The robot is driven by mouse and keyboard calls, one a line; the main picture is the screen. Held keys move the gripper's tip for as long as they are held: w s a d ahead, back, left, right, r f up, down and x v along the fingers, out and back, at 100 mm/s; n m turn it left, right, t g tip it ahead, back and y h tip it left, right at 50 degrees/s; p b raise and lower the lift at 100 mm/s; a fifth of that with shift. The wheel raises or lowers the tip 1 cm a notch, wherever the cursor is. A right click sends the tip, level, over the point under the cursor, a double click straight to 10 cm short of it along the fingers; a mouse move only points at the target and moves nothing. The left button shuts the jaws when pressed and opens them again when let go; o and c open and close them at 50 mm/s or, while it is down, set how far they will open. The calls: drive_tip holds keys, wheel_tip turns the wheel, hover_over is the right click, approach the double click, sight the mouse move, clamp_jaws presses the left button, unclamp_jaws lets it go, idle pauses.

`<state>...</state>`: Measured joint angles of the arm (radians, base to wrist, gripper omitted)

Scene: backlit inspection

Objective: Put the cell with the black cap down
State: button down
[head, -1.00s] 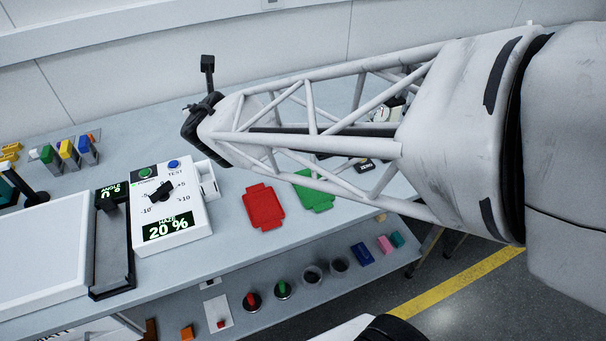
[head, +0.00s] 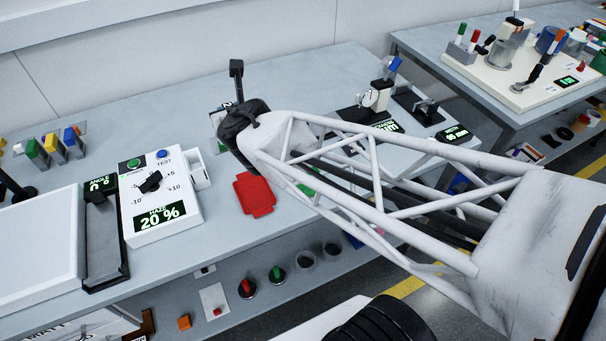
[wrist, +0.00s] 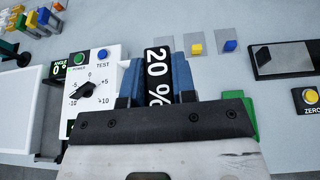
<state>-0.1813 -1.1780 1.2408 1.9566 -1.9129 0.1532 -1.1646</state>
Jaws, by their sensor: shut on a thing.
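My gripper is seen in the wrist view (wrist: 157,88), its two blue fingers shut on the cell with the black cap (wrist: 157,70). The side of the cell facing the camera is black with "20 %" in white; its lower part is hidden by the gripper body. A green tray (wrist: 250,115) shows beside my gripper in the wrist view and is mostly covered by my arm in the head view.
The haze meter (head: 185,210) reads 20 % and has a holder (head: 201,169) on its right side. Cells with green, yellow and blue caps (head: 55,146) stand in a rack at the back left. A dial gauge stand (head: 375,97) is at the right.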

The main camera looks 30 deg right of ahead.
drive_tip(key=s+d+f, duration=0.5)
drive_tip(key=s+d, duration=0.1)
drive_tip(key=s, duration=0.4)
drive_tip(key=s+d+f, duration=0.5)
drive_tip(key=s+d, duration=0.1)
drive_tip(key=s, duration=0.4)
drive_tip(key=shift+f, duration=0.15)
idle(0.4)
drive_tip(key=w+d+f, duration=0.1)
drive_tip(key=w+d, duration=0.1)
drive_tip(key=w, duration=1.3)
drive_tip(key=shift+d+f, duration=0.2)
drive_tip(key=shift+d, duration=0.05)
drive_tip(key=shift+w+f, duration=0.15)
drive_tip(key=shift+f, duration=0.75)
drive_tip(key=shift+w+f, duration=0.15)
drive_tip(key=shift+f, duration=0.75)
